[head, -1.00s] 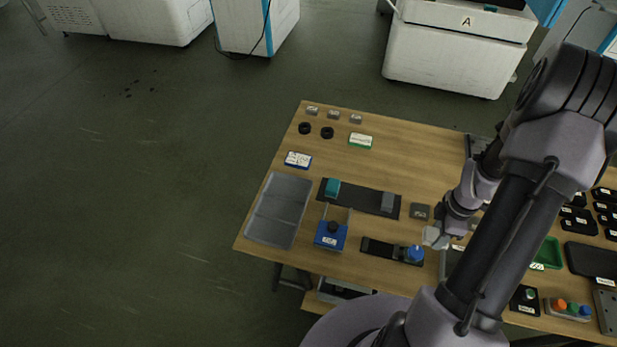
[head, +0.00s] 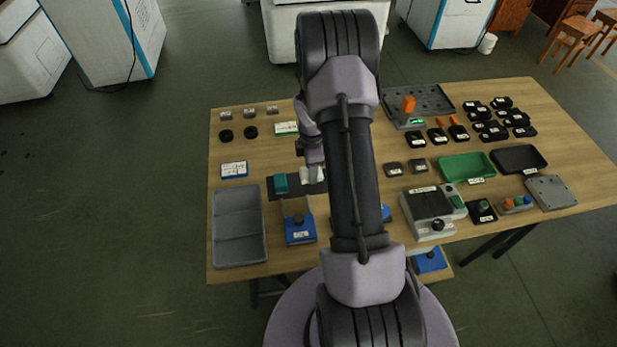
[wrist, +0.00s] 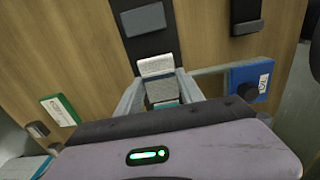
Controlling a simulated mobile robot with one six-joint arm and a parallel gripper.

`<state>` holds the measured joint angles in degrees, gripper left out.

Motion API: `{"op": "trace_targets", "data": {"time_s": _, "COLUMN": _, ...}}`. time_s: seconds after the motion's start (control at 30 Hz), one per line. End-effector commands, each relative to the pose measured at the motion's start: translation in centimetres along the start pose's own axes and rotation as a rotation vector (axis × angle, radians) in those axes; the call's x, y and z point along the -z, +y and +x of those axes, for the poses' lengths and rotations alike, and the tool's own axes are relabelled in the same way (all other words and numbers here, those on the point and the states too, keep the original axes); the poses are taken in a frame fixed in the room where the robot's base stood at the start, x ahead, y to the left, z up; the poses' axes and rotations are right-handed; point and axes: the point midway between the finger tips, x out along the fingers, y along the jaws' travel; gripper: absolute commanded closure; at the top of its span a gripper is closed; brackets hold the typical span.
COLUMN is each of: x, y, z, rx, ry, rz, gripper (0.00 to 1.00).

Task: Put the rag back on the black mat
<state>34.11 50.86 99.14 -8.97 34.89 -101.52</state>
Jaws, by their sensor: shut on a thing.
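My gripper (wrist: 160,92) is shut on a pale, folded-looking piece that I take to be the rag (wrist: 156,66), between its two light fingers. In the head view my gripper (head: 312,175) shows beside my arm, over the black mat (head: 304,188). The mat is a long dark strip; it also shows in the wrist view (wrist: 150,43), beyond the rag. A grey block (wrist: 145,18) sits on its far part there. I cannot tell whether the rag touches the mat.
A blue device with a black knob (head: 300,230) stands close in front of the mat. A grey tray (head: 238,255) is at the table's left front. A green-edged box (head: 286,128) lies behind. My arm hides the table's middle. Bare wood (head: 233,145) shows at the left.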

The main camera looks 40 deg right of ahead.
Motion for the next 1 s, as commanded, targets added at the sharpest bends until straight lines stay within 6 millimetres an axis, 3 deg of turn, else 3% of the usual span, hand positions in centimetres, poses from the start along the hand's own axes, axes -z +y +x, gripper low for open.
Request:
{"op": "trace_targets", "data": {"time_s": 0.13, "x": 0.7, "y": 0.5, "z": 0.9, "rx": 0.0, "ry": 0.0, "rz": 0.0, "gripper": 0.93}}
{"op": "trace_targets", "data": {"time_s": 0.3, "x": 0.6, "y": 0.5, "z": 3.8, "rx": 0.001, "ry": 0.0, "rz": 0.001, "gripper": 0.93}}
{"op": "trace_targets", "data": {"time_s": 0.63, "x": 0.6, "y": 0.5, "z": 4.0, "rx": 0.0, "ry": 0.0, "rz": 0.001, "gripper": 0.93}}
{"op": "trace_targets", "data": {"time_s": 0.67, "x": 0.6, "y": 0.5, "z": 3.9, "rx": 0.0, "ry": 0.0, "rz": 0.001, "gripper": 0.5}}
{"op": "trace_targets", "data": {"time_s": 0.73, "x": 0.6, "y": 0.5, "z": 3.9, "rx": 0.0, "ry": 0.0, "rz": 0.001, "gripper": 0.36}}
{"op": "trace_targets", "data": {"time_s": 1.0, "x": 0.6, "y": 0.5, "z": 3.8, "rx": 0.0, "ry": 0.0, "rz": 0.001, "gripper": 0.34}}
